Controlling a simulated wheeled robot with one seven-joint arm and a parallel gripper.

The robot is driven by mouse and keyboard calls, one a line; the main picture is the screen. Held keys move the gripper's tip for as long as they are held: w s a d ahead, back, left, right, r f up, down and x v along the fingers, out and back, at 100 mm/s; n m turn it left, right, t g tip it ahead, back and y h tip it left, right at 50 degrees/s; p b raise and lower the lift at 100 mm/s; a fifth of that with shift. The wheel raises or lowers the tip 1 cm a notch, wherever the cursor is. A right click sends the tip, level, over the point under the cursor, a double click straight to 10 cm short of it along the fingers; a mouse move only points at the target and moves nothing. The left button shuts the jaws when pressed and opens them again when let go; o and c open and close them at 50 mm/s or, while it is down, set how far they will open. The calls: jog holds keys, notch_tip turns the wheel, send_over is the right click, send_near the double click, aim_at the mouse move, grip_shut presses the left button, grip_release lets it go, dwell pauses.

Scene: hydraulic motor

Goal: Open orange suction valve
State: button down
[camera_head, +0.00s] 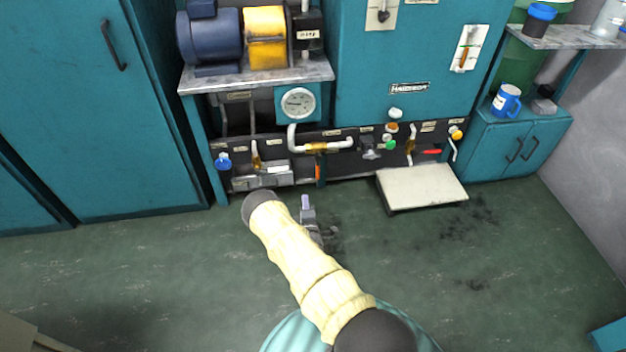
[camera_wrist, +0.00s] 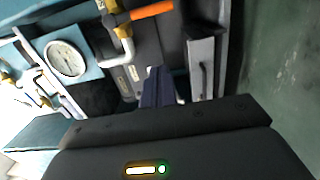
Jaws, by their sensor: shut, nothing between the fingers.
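The orange valve handle (camera_head: 318,170) hangs downward from a brass valve body (camera_head: 316,148) on the white pipe below the pressure gauge, low on the machine. In the wrist view my gripper's fingers (camera_wrist: 157,82) are together and empty.
The gauge (camera_head: 297,103) sits above the pipe. A metal box (camera_head: 263,175) stands left of the handle, and a low white platform (camera_head: 422,188) stands to the right. More valves (camera_head: 410,145) line the dark panel. The green floor in front is clear.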

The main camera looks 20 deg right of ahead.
aim_at(318, 167)
jog(key=shift+w, duration=0.15)
jog(key=w+d+b, duration=0.7)
jog(key=w, duration=0.1)
jog(key=shift+w, duration=0.4)
jog(key=shift+d, duration=0.1)
